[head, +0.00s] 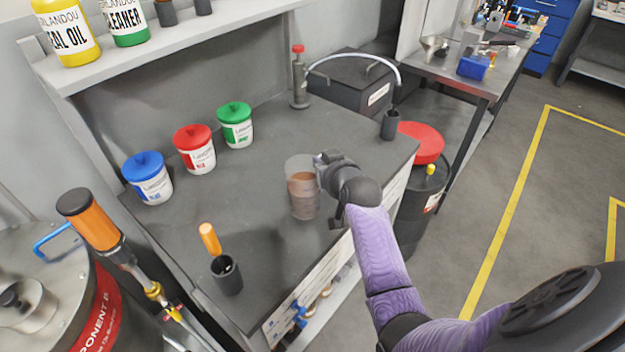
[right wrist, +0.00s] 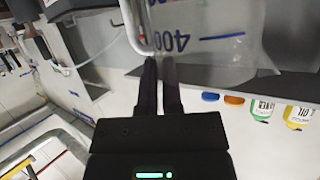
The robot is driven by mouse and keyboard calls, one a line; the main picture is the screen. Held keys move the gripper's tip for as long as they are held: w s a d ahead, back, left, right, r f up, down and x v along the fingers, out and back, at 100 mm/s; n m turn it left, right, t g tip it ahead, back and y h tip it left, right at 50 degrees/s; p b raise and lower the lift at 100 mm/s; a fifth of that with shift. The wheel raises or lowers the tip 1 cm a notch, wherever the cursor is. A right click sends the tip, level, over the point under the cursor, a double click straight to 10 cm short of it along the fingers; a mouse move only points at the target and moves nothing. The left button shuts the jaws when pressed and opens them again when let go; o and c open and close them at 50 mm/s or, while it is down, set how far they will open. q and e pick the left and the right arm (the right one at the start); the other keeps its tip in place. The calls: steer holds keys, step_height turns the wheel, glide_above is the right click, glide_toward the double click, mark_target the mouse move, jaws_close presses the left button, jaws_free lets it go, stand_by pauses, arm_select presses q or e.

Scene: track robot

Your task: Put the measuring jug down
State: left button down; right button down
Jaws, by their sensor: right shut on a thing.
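The measuring jug (head: 303,196) is clear, with brown liquid inside. It is upright over the dark worktop (head: 262,165) in the head view. I cannot tell whether its base touches the worktop. My right gripper (head: 326,164) is at the jug's right side, shut on it. In the right wrist view the jug (right wrist: 210,30) shows a blue 400 mark, and its pale handle (right wrist: 136,28) is at the fingertips of the gripper (right wrist: 160,62). My left gripper is not in view.
Blue-lidded (head: 147,178), red-lidded (head: 194,150) and green-lidded (head: 235,126) tubs stand at the back left. A dark cup (head: 227,276) with an orange-handled tool is in front. A pump bottle (head: 299,80) and a small dark cylinder (head: 390,125) stand behind. Worktop around the jug is clear.

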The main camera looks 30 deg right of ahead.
step_height(320, 180, down, 4)
steer(key=shift+f+b, duration=0.25)
steer(key=shift+b, duration=0.5)
steer(key=c, duration=1.2)
jaws_free()
steer(key=shift+f, duration=0.2)
steer(key=o, duration=0.4)
steer(key=shift+r, duration=0.1)
